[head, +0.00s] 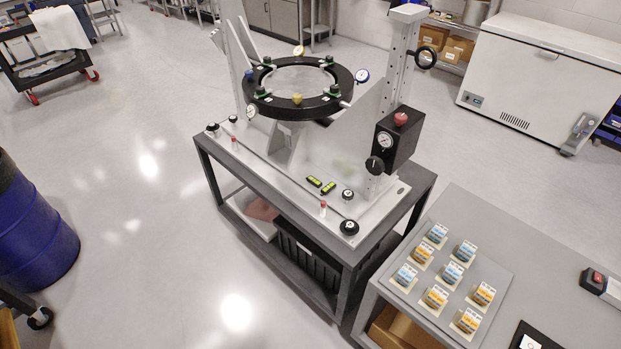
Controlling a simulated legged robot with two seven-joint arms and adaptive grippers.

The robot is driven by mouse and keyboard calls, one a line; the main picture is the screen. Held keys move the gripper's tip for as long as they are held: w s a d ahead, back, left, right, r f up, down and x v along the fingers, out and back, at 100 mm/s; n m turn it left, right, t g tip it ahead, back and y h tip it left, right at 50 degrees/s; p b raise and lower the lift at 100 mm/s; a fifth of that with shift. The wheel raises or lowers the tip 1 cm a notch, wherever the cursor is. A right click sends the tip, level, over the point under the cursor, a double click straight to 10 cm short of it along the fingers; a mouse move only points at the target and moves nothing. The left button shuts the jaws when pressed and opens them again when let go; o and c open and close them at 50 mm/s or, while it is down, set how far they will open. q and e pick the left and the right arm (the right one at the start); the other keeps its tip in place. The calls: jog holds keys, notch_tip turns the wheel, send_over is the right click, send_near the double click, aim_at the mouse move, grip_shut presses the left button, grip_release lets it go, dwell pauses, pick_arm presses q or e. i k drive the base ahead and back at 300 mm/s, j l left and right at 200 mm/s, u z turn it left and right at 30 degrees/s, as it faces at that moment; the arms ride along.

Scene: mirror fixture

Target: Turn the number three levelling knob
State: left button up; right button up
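The mirror fixture stands on a cart, with a black ring (335,103) holding a round mirror (295,79). Its base plate (290,172) carries black knobs: one at the front right corner (349,228), a smaller one behind it (348,195), and two at the left end, one at the corner (212,129) and one beside it (233,119). I cannot read any number on them, so I cannot tell which is number three. Two green-yellow spirit levels (314,182) lie on the plate. Neither of my grippers shows in the view.
A grey table (545,260) with a tray of several small blue and orange boxes stands at the front right. A blue drum (35,235) is at the left. A white chest freezer (540,75) stands at the back right. Floor left of the cart is clear.

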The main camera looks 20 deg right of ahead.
aim_at(233, 119)
jog(key=i+j+z, duration=0.1)
jog(key=z, duration=0.35)
jog(key=i+j+z, duration=0.15)
jog(key=z, duration=0.3)
jog(key=i+j+z, duration=0.1)
jog(key=z, duration=0.35)
jog(key=j+z, duration=0.4)
jog(key=i+l, duration=0.05)
